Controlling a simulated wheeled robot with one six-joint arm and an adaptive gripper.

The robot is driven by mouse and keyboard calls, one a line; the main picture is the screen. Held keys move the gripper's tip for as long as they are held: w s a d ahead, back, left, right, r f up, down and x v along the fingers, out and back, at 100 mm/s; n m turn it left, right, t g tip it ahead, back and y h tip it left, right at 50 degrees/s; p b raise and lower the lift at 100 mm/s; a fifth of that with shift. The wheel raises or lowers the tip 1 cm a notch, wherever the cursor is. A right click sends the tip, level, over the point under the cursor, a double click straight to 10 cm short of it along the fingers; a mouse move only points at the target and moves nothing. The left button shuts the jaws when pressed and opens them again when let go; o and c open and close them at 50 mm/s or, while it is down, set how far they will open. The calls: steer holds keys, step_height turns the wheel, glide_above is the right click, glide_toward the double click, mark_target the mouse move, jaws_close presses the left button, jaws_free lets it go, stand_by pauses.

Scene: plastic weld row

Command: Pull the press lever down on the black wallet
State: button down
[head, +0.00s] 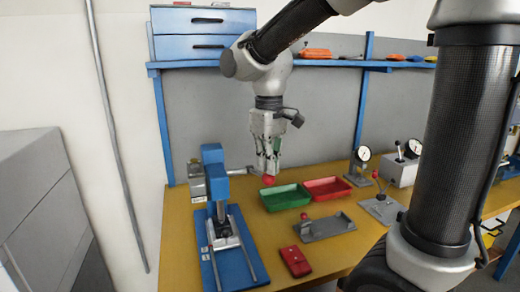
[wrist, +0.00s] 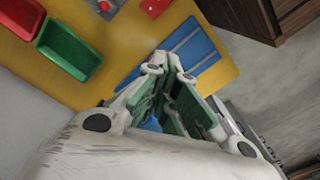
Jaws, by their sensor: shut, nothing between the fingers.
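The blue press (head: 213,172) stands at the left end of the table, on a blue base (head: 240,266) with a grey fixture. Its lever (head: 240,171) reaches out to the right and looks about level. A red ball knob (head: 269,181) shows at its outer end. My gripper (head: 271,168) is shut and empty, pointing down, with its fingertips at or just above the knob; I cannot tell whether they touch. In the wrist view my gripper (wrist: 171,62) hides the lever and knob, with the blue base (wrist: 188,52) beyond. I cannot make out a black wallet.
A grey plate with a red knob (head: 325,229) and a red wallet-like item (head: 296,262) lie nearer. Dial gauges (head: 363,155) stand further right. A blue shelf (head: 345,64) is behind.

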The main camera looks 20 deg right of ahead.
mark_target(269, 178)
steer(key=shift+s+f, duration=0.35)
steer(key=shift+f, duration=0.7)
steer(key=shift+s+f, duration=0.15)
steer(key=shift+f, duration=0.7)
steer(key=w+r, duration=0.2)
steer(key=r, duration=0.5)
steer(key=w+r, duration=0.3)
steer(key=r, duration=0.4)
steer(key=shift+r, duration=0.4)
